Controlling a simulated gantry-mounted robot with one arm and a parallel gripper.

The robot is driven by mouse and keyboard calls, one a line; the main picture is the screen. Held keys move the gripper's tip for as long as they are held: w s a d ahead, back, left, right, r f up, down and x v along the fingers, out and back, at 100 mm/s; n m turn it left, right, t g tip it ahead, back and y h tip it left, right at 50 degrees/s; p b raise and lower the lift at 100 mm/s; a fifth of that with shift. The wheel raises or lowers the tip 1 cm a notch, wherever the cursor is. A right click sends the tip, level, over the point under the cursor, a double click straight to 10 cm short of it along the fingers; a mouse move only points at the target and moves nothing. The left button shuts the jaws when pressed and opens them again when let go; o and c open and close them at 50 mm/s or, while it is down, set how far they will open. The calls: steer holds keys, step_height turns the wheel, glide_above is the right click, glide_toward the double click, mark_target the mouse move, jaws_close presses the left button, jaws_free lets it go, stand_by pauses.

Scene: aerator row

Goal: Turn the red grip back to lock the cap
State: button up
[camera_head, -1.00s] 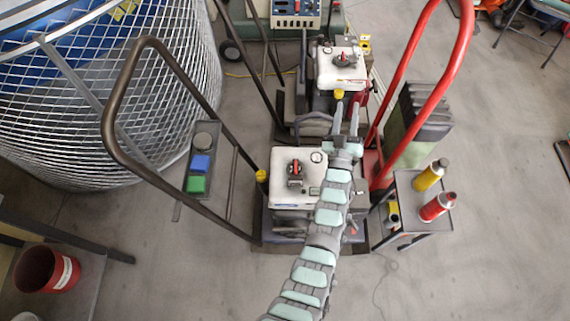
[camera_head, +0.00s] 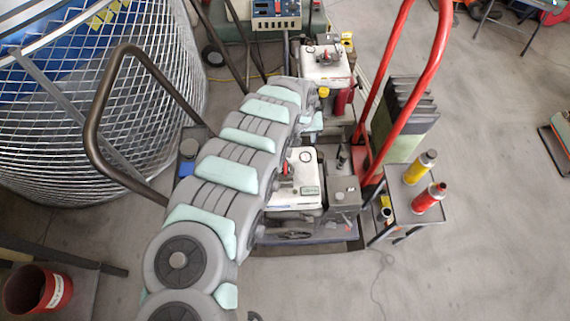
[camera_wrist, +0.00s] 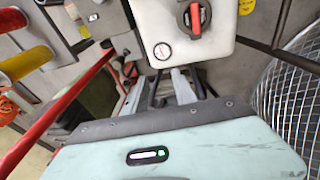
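The near white tank (camera_head: 297,195) carries a dark round cap with a red grip (camera_head: 285,168), partly hidden behind my arm in the head view. In the wrist view the red grip (camera_wrist: 195,19) lies across its dark cap (camera_wrist: 204,14) on the white tank (camera_wrist: 170,22), pointing up and down the picture. A small round gauge (camera_wrist: 162,51) is on the tank near it. Pale finger parts of my gripper (camera_wrist: 184,86) show below the tank edge, apart from the grip. My arm covers the gripper in the head view, so its opening is unclear.
A second white tank (camera_head: 325,66) stands behind. A red tube handle (camera_head: 437,70) rises at right, beside a cart with a yellow can (camera_head: 420,167) and a red can (camera_head: 429,198). A brown tube handle (camera_head: 92,135) and wire cage (camera_head: 50,150) are left.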

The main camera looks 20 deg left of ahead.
mark_target(285, 167)
steer(key=s+a+r+g, duration=0.1)
steer(key=s+a+g, duration=0.25)
steer(key=s, duration=0.35)
steer(key=shift+t+y, duration=0.3)
steer(key=shift+t, duration=0.15)
steer(key=f+b, duration=0.1)
steer(key=f, duration=0.2)
steer(key=f+b, duration=0.2)
steer(key=f, duration=0.2)
steer(key=f+b, duration=0.1)
steer(key=f, duration=0.2)
steer(key=shift+s+a+f, duration=0.15)
steer(key=shift+a+f, duration=0.1)
steer(key=shift+f, duration=0.05)
steer(key=shift+c, duration=0.2)
jaws_close()
